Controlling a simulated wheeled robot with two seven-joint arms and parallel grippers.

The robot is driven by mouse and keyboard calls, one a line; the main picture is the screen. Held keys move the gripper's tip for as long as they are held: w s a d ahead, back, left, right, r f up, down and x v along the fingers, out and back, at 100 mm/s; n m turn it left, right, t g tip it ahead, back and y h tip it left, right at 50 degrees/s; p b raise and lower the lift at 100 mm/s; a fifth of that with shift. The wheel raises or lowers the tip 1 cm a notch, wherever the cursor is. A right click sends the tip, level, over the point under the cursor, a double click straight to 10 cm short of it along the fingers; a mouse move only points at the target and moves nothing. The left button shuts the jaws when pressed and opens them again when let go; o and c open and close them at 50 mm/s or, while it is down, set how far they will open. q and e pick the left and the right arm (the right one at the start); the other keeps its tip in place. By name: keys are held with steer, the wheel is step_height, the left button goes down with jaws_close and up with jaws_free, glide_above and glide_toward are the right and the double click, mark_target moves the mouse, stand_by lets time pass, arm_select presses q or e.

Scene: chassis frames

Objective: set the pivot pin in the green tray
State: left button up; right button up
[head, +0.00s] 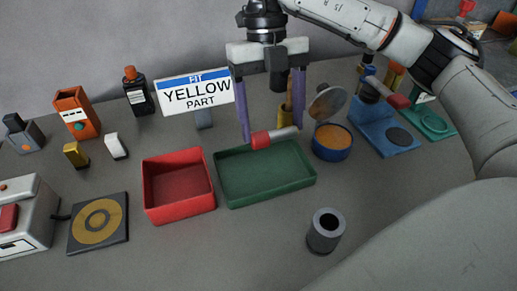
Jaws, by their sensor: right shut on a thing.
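The pivot pin, a grey shaft (284,133) with a red end (261,140), lies sideways between the two purple fingers of my right gripper (271,136). The right gripper points down and is shut on the pin, end to end. The pin shows over the back rim of the green tray (268,190). Whether it touches the rim I cannot tell. The green tray is shallow and rectangular, and its visible floor is empty. My left gripper is not in view.
A red bin (180,205) stands just left of the tray, and a blue bowl (333,153) with orange contents just right. Behind is a sign (195,92) reading "FIT YELLOW PART". A dark grey hollow cylinder (325,231) stands in front right. The table before the tray is clear.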

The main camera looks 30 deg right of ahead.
mark_target(273, 133)
steer(key=x, duration=0.3)
steer(key=shift+w+d+f, duration=0.1)
steer(key=shift+w+f, duration=0.1)
steer(key=shift+f+b, duration=0.3)
steer(key=shift+f, duration=0.25)
step_height(273, 133, down, 2)
steer(key=shift+f, duration=0.55)
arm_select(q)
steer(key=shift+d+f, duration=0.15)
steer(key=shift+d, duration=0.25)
arm_select(e)
steer(key=shift+f, duration=0.2)
steer(key=o, duration=0.9)
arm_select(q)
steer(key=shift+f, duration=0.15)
